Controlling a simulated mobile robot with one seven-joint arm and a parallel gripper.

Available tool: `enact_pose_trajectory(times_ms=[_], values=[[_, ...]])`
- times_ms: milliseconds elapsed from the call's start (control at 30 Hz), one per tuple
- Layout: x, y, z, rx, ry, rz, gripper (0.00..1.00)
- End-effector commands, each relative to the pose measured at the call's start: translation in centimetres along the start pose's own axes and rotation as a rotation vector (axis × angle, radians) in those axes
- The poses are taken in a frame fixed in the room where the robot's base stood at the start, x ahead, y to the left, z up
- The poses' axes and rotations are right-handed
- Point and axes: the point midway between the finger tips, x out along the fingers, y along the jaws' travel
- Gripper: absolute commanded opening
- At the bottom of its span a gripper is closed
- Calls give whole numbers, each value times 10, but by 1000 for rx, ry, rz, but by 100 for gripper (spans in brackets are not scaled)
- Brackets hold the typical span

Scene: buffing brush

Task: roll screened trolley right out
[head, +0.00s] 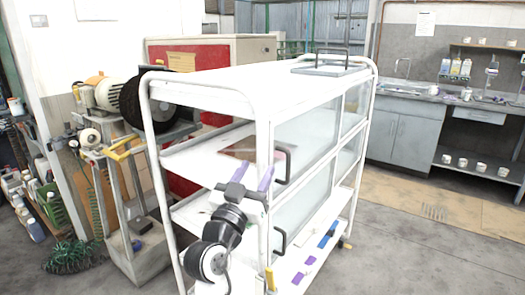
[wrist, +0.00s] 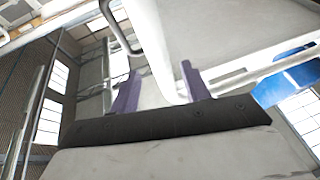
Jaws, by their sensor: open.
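The white trolley (head: 214,86) stands in the middle of the head view, with open shelves at its near end and translucent screen panels (head: 305,134) along its right side. Dark handles (head: 283,166) show on that side. My gripper (head: 255,167) has purple fingers and is open at the trolley's near right corner post (head: 264,136). In the wrist view the white post (wrist: 158,45) runs between the two spread fingers of the gripper (wrist: 160,68). I cannot tell whether either finger touches it.
A buffing machine with a dark round brush (head: 143,103) and a yellow-handled cart (head: 140,250) stand close on the left. A red-sided cabinet (head: 190,56) is behind the trolley. A grey sink bench (head: 395,130) is at the back right. The floor (head: 400,255) at the right is clear.

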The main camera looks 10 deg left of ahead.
Motion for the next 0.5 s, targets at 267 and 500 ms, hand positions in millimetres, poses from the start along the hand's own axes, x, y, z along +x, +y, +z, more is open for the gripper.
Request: enact_pose_trajectory(times_ms=[267,500], values=[[41,0,-2,-1,1,0,47],[48,0,0,1,0,-2,47]])
